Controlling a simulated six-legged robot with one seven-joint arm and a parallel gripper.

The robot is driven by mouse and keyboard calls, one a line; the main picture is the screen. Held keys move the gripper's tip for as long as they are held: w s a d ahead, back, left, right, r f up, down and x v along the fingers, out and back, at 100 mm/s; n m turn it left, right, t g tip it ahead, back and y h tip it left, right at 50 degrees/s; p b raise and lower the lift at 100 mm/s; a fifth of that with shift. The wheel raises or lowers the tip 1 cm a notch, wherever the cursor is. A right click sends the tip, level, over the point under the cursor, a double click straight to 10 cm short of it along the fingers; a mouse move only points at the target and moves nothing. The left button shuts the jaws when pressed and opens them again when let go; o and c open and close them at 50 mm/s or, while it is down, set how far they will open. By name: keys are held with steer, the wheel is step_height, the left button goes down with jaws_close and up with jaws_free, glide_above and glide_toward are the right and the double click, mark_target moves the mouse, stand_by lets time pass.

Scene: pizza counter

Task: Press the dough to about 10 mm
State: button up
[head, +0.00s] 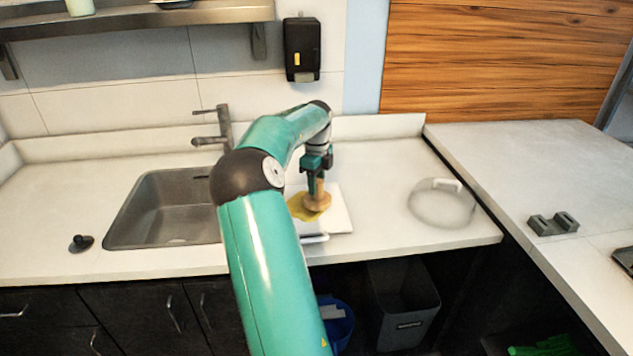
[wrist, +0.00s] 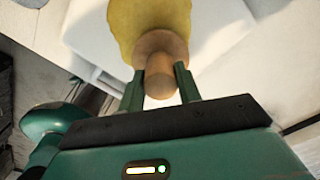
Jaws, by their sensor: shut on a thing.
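The yellow dough (head: 299,207) lies flat with an uneven edge on a white board (head: 338,218) on the counter. It also shows in the wrist view (wrist: 150,20). A wooden press (head: 318,203) with a round base and a narrower handle stands over the right part of the dough. In the wrist view, its handle (wrist: 160,80) is between the fingers of my gripper (wrist: 160,88). My gripper is shut on the press from above. The base appears to rest on the dough, but I cannot tell the dough's thickness under it.
A sink (head: 168,208) with a tap (head: 220,128) is left of the board. A clear round lid or dish (head: 442,204) lies to the right. A grey block holder (head: 553,224) sits on the right counter. Bins (head: 405,305) stand below the front edge.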

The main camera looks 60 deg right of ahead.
steer(key=shift+f, duration=0.15)
steer(key=shift+f, duration=0.5)
steer(key=shift+f, duration=0.1)
steer(key=shift+r, duration=3.8)
steer(key=o, duration=0.5)
steer(key=c, duration=0.5)
steer(key=shift+s+a, duration=0.1)
